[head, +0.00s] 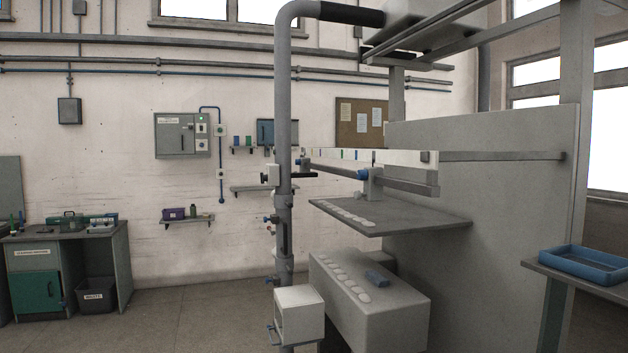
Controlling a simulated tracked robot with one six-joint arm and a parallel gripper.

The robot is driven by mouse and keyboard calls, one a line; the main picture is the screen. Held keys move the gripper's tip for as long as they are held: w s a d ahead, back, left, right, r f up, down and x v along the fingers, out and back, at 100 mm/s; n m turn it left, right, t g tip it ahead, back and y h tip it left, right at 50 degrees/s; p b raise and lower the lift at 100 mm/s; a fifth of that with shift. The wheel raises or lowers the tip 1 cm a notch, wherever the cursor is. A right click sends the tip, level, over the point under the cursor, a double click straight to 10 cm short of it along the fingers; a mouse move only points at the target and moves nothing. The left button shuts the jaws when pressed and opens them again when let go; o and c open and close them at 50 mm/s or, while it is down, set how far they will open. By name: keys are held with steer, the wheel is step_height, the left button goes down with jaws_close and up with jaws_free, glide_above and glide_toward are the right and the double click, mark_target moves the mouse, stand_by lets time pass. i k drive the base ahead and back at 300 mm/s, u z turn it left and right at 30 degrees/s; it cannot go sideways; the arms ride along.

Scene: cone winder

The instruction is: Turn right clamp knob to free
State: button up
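A grey machine with a tall bent post (283,150) stands right of the middle in the head view. A grey horizontal bar (405,182) runs across it above a flat shelf (440,225). A small blue knob-like part (362,174) sits at a grey bracket (375,186) on this bar. Another small blue part (302,162) shows at the bar's left end, beside the post. No label marks either one as the right clamp knob, and their turn position is too small to tell. My gripper is not in view.
A white box (299,314) and several small fittings sit on the post's lower part. A blue tray (585,264) is at right. The floor (190,315) left of the machine is clear.

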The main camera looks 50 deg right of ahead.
mark_target(362, 175)
steer(key=u, duration=0.2)
steer(key=i, duration=1.75)
steer(key=z, duration=1)
steer(key=i, duration=0.85)
steer(key=z, duration=0.5)
